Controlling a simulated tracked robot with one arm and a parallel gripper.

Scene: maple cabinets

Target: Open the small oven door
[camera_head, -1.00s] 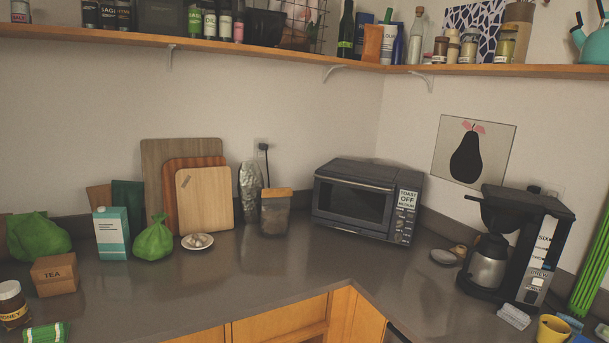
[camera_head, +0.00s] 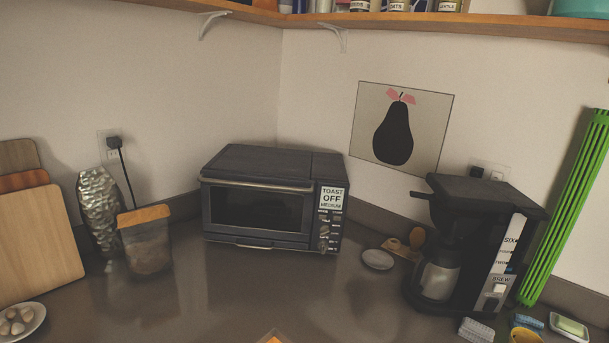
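The small oven (camera_head: 270,198) is a dark toaster oven standing on the grey counter near the back corner. Its door (camera_head: 258,209) is shut, with a dark window and a light handle bar (camera_head: 256,184) along the top edge. A control panel (camera_head: 331,217) with a label reading "TOAST OFF MEDIUM" and knobs is on its right side.
A glass jar with an orange lid (camera_head: 146,245) and a crinkled silver bag (camera_head: 101,210) stand left of the oven. A coffee maker (camera_head: 466,250) stands to the right. The counter (camera_head: 235,290) in front of the oven is clear. A shelf (camera_head: 400,22) runs above.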

